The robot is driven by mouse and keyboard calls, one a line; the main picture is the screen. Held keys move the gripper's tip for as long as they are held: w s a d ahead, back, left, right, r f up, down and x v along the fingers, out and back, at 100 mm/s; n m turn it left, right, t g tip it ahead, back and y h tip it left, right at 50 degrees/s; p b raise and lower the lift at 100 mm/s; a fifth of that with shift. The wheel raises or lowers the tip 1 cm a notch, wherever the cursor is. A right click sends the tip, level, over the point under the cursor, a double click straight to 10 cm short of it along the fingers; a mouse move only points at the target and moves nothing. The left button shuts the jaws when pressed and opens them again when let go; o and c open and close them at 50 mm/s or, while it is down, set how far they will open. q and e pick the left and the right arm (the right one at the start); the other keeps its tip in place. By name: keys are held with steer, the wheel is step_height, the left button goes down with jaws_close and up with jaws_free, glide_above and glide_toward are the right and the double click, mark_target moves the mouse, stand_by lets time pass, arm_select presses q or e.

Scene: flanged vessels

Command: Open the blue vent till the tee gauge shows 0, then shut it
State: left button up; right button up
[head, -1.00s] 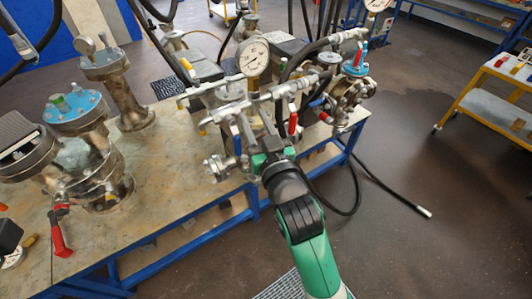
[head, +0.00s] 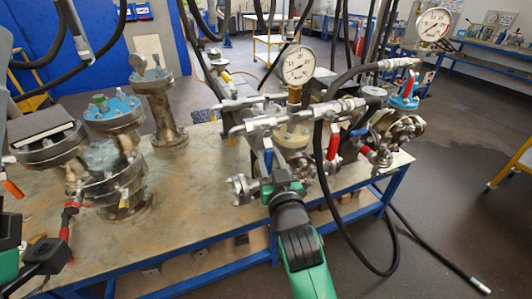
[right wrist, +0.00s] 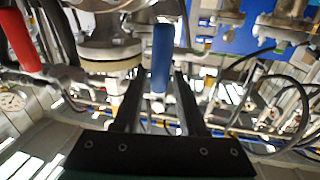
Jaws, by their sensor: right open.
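The blue vent handle (head: 268,162) hangs below the horizontal pipework in the middle of the bench. The tee gauge (head: 299,65) stands above that pipework; its dial is white, and its needle is too small to read surely. My right gripper (head: 270,184) is open just below and in front of the blue handle. In the right wrist view the blue handle (right wrist: 162,55) hangs upright, its lower end near the gap between my open fingers (right wrist: 160,98). Contact is not visible. A black and green part of my left arm (head: 42,256) shows at the lower left; its fingers are not clear.
A red handle (head: 334,142) hangs right of the blue one and also shows in the right wrist view (right wrist: 18,40). Another gauge (head: 434,26) stands at right. Flanged vessels (head: 112,112) fill the bench's left side. Black hoses (head: 322,150) hang close to my right arm.

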mark_target(267, 151)
steer(key=w, duration=0.1)
steer(key=w+b, duration=0.1)
steer(key=w, duration=0.1)
steer(key=shift+w+a+f+b, duration=0.15)
steer(key=shift+w+a+b, duration=0.1)
steer(key=shift+b, duration=0.15)
steer(key=shift+w+a+b, duration=0.15)
steer(key=shift+w+b, duration=0.15)
steer(key=shift+w, duration=0.2)
jaws_close()
stand_by(0.8)
